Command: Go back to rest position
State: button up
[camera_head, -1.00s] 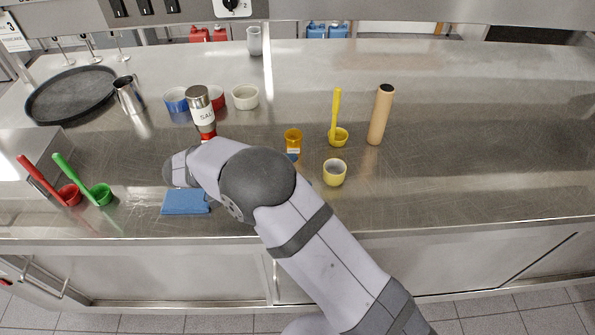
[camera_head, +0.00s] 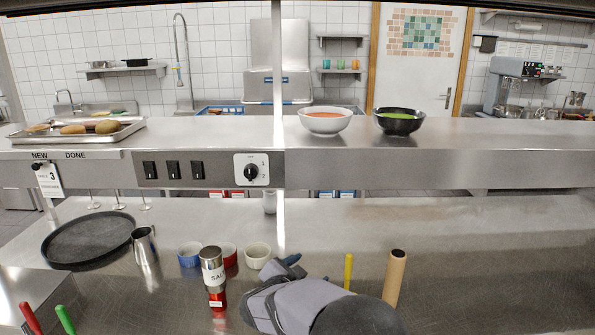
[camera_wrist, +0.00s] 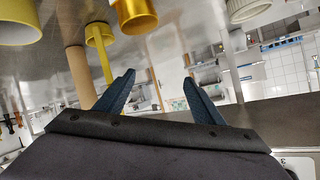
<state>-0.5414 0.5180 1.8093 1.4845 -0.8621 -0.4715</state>
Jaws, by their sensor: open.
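My arm reaches in from the bottom of the head view, over the front part of the steel counter (camera_head: 480,270). My gripper shows at its far end, where dark blue fingers are partly seen. In the wrist view both fingers of my gripper (camera_wrist: 159,80) stand spread apart with nothing between them.
A salt shaker (camera_head: 212,262), with a red-based container (camera_head: 217,299) below it, stands left of my arm. Blue (camera_head: 190,255) and cream (camera_head: 257,256) bowls stand behind. A wooden cylinder (camera_head: 395,278) and yellow handle (camera_head: 348,271) are right. A steel shelf (camera_head: 420,166) spans above.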

jog(key=s+d+f+n+g+y, duration=0.2)
jog(key=s+d+f+n+g, duration=0.1)
jog(key=s, duration=0.8)
jog(key=s+d+f+n+g+y, duration=0.1)
jog(key=s+d+f+n+g, duration=0.2)
jog(key=s, duration=0.9)
jog(key=s+d+f+n+g+y, duration=0.2)
jog(key=s+d+f+n+g, duration=0.2)
jog(key=s, duration=0.8)
jog(key=shift+d+f+g+y, duration=0.3)
jog(key=shift+d+f+g, duration=0.55)
jog(key=shift+d+g, duration=0.2)
jog(key=shift+s, duration=0.1)
